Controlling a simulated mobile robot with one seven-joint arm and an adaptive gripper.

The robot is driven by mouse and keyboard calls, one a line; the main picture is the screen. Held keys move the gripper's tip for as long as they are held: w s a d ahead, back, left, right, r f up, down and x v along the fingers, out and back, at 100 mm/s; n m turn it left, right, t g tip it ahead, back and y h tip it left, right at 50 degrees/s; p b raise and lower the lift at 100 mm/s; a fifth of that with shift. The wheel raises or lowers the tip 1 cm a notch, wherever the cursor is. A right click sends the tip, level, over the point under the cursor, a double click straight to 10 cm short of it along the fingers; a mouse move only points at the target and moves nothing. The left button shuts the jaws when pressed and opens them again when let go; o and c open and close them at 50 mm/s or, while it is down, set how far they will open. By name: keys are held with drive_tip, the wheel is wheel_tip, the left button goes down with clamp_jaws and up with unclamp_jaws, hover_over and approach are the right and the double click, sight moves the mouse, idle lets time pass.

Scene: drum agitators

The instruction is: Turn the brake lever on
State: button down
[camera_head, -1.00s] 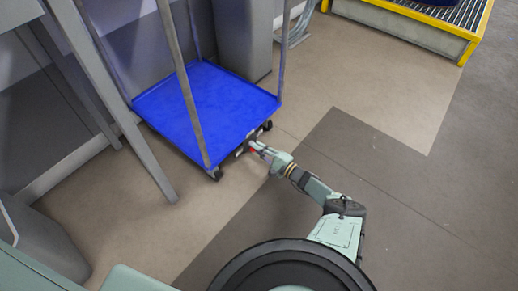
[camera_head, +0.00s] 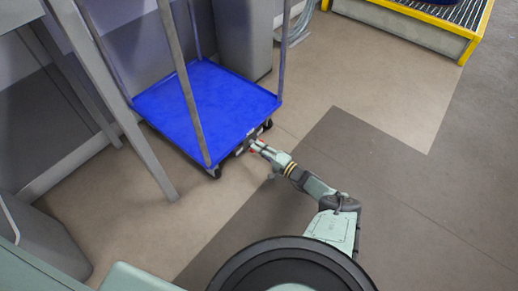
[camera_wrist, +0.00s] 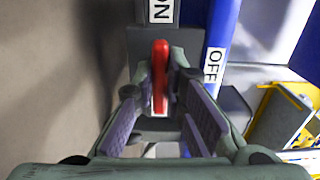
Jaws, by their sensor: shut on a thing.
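The brake lever (camera_wrist: 160,58) is a red upright bar, seen in the wrist view against a dark plate at the low edge of the blue cart. My gripper (camera_wrist: 161,75) has its two fingers on either side of the lever and is shut on it. A white ON label (camera_wrist: 161,10) is straight above the lever. In the head view my gripper (camera_head: 250,146) is at the near right side of the blue cart (camera_head: 205,110), where the lever is mostly hidden.
The cart has tall grey posts and dark wheels (camera_head: 267,124). A grey slanted post (camera_head: 135,130) stands left of it. A yellow-edged grated platform (camera_head: 440,22) is at the back right. The floor (camera_head: 350,80) right of the cart is clear.

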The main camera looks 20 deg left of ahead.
drive_tip(key=c, duration=1.6)
unclamp_jaws()
drive_tip(key=shift+c, duration=0.2)
drive_tip(key=shift+d, duration=0.15)
drive_tip(key=v, duration=1.1)
drive_tip(key=shift+s+d, duration=0.15)
drive_tip(key=shift+d, duration=0.2)
